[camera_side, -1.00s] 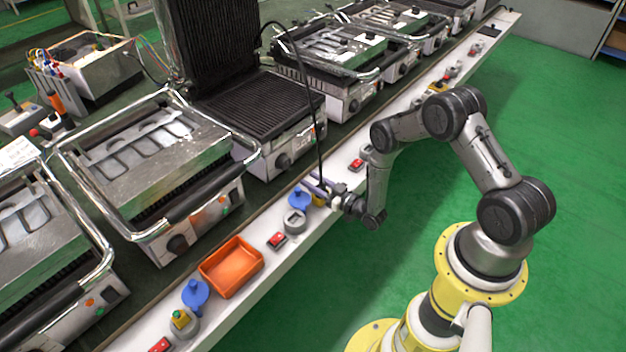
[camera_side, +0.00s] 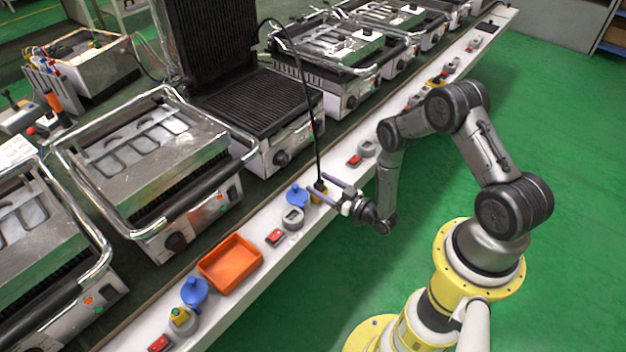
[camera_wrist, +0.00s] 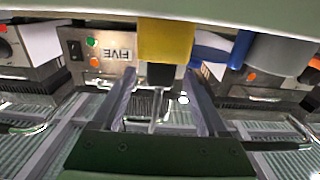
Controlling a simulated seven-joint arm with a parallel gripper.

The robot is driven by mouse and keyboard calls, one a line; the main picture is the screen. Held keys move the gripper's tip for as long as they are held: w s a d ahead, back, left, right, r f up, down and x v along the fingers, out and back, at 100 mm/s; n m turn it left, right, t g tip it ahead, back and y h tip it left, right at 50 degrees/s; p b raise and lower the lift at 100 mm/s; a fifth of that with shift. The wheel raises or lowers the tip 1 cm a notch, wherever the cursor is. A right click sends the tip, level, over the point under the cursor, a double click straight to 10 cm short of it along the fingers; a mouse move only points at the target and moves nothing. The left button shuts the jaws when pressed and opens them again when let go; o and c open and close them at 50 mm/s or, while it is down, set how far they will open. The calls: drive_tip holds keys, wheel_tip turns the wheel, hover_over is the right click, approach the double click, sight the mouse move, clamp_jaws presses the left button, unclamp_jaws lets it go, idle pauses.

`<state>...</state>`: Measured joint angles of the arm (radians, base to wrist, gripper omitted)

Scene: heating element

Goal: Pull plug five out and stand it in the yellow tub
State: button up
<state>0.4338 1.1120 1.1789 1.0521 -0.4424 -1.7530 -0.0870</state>
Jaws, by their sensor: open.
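The black plug (camera_side: 320,184) stands upright in the yellow tub (camera_side: 318,198) on the white ledge, its cable rising from its top. In the wrist view, which is upside down, the yellow tub (camera_wrist: 178,40) is at the top and the black plug (camera_wrist: 160,74) sticks out of it. My gripper (camera_side: 318,186) is open at the tub, its two fingers spread. In the wrist view the fingertips (camera_wrist: 160,82) are on either side of the plug with a gap on both sides. The plug's lower end is hidden inside the tub. A FIVE label (camera_wrist: 111,53) shows on the grill behind.
A blue holder (camera_side: 297,195) and a grey round holder (camera_side: 292,219) stand close left of the tub. A red switch (camera_side: 275,237) and an orange tray (camera_side: 230,264) are further left. Grills line the back.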

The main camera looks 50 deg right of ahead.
drive_tip(key=s, duration=0.9)
drive_tip(key=shift+s, duration=0.3)
